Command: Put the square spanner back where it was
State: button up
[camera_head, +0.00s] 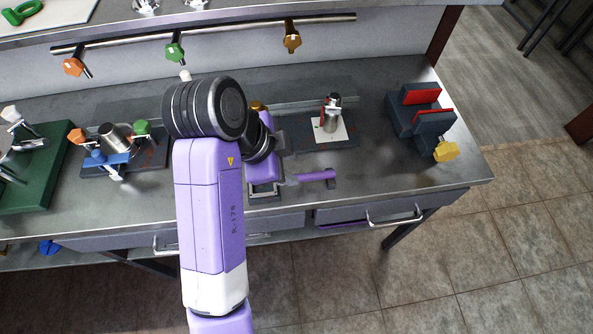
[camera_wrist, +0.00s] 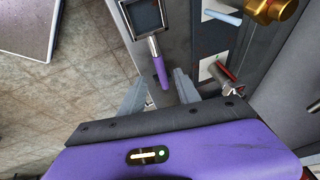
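The square spanner has a purple handle (camera_wrist: 161,72), a short metal shank and a square, light-rimmed head (camera_wrist: 145,15). In the head view its purple handle (camera_head: 317,177) lies along the front of the bench, with the square head to the left, partly hidden by my arm. In the wrist view my gripper (camera_wrist: 159,78) is open, its two grey fingers on either side of the handle's end. Gaps show beside the handle, so I see no grip on it. I cannot tell how high the fingers are above the bench.
A white pad with a metal cylinder (camera_head: 331,113) stands behind the handle. A grey vise with red jaws (camera_head: 420,108) is at the right. A fixture with coloured knobs (camera_head: 112,157) is at the left. Several coloured tools hang on a rail (camera_head: 220,33).

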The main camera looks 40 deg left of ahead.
jog(key=shift+v, duration=2.2)
